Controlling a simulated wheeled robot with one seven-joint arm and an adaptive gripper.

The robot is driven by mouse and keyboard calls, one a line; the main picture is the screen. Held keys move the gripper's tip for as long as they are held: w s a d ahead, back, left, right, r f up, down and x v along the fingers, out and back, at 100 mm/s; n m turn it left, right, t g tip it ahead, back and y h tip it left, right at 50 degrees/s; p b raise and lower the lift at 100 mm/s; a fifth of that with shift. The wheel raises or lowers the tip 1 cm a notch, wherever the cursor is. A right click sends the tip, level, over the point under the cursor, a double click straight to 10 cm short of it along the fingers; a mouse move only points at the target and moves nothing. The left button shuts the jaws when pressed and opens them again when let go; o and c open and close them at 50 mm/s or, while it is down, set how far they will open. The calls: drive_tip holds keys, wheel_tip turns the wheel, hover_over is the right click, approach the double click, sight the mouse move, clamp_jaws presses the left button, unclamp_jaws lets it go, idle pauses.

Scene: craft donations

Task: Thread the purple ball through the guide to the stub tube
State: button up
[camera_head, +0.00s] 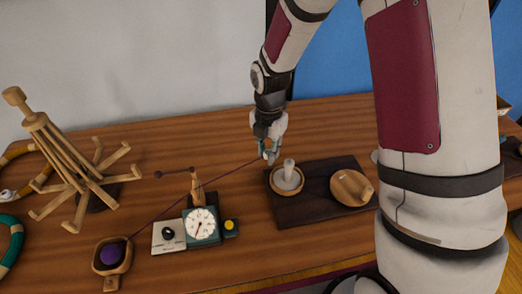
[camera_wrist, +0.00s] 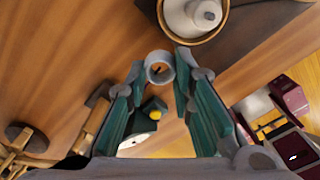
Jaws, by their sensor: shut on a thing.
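The purple ball (camera_head: 112,252) sits in a small wooden cup (camera_head: 127,262) at the front left. A thin purple thread (camera_head: 228,171) runs from it past a wooden upright with a dark arm (camera_head: 195,186), apparently the guide, to my gripper (camera_head: 270,153). Whether it passes through an eye is too small to tell. My gripper is shut on a small grey ring (camera_wrist: 159,58) at its fingertips, seen in the wrist view. A pale upright stub (camera_head: 289,168), perhaps the stub tube, stands in a round wooden dish (camera_head: 273,186), just right of and below my gripper in the head view.
The dish and a round wooden piece with a knob (camera_head: 350,187) are on a dark board (camera_head: 318,211). A dial device (camera_head: 201,226) with a yellow button (camera_head: 229,225) stands below the upright. A wooden peg stand (camera_head: 75,165) and coloured rings (camera_head: 12,243) are at left.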

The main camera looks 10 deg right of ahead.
hover_over(289, 163)
drive_tip(key=shift+w+f, duration=0.1)
drive_tip(key=shift+f, duration=1.2)
drive_tip(key=shift+a, duration=0.1)
drive_tip(key=o, duration=0.8)
drive_tip(key=shift+c, duration=0.2)
drive_tip(key=shift+r, duration=0.1)
wheel_tip(289, 163, up, 12)
